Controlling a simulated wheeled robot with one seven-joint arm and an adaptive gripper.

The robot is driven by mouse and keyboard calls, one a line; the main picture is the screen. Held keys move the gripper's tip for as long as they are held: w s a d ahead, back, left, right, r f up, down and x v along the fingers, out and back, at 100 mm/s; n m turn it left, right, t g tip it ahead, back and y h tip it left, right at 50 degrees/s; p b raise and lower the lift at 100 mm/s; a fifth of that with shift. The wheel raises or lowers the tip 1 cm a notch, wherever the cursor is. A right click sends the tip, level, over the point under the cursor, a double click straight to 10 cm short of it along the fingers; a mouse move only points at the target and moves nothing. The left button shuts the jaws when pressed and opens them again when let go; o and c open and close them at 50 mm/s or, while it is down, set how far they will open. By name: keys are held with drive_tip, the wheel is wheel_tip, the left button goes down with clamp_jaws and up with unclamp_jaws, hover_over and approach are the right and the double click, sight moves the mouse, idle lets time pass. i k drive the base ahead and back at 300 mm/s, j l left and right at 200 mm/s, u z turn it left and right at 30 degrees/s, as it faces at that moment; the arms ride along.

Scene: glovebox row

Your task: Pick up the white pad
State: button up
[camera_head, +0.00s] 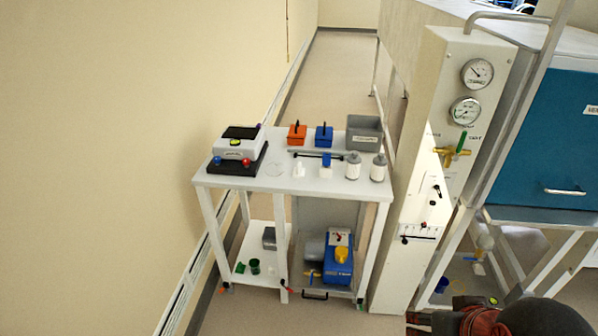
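A thin, pale, roundish piece (275,170) lies flat on the white table's top, just right of the grey and black device. It looks like the white pad, but it is faint against the white top and too small to tell for sure. My gripper is not in view. A red and dark shape at the bottom right edge may be part of my arm.
The white table (230,184) also holds the device (240,150), orange (297,134) and blue (324,136) boxes, a grey bin (364,133) and several bottles. A blue pump (338,262) sits below. A gauge panel (437,130) stands close right; a wall is left.

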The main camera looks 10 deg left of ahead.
sight(299, 172)
drive_tip(key=i+j+u, duration=0.3)
drive_tip(key=i, duration=0.55)
drive_tip(key=i+u, duration=0.3)
drive_tip(key=i, duration=0.55)
